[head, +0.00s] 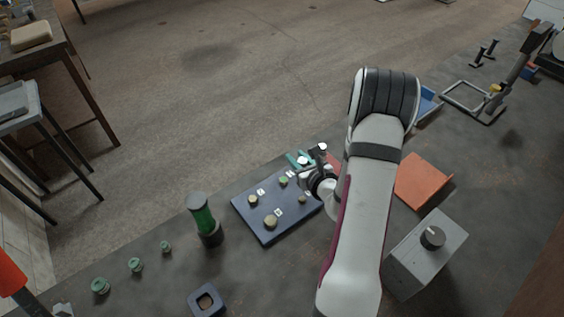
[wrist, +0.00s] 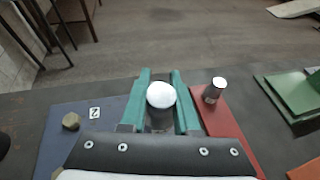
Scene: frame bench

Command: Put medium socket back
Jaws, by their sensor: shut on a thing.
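My gripper (head: 299,159) has teal fingers, which also show in the wrist view (wrist: 160,76). It is shut on a socket (wrist: 160,96), a grey cylinder with a bright round top, over the far part of the dark blue board. The held socket's lower end is hidden. A second, metallic socket (wrist: 214,90) stands right of the fingers on a red mat (wrist: 228,135). I cannot tell from size which socket is medium.
A grey box with a knob (head: 428,250) and an orange tray (head: 422,183) are at right. A square block with a hole (head: 206,300) lies in front.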

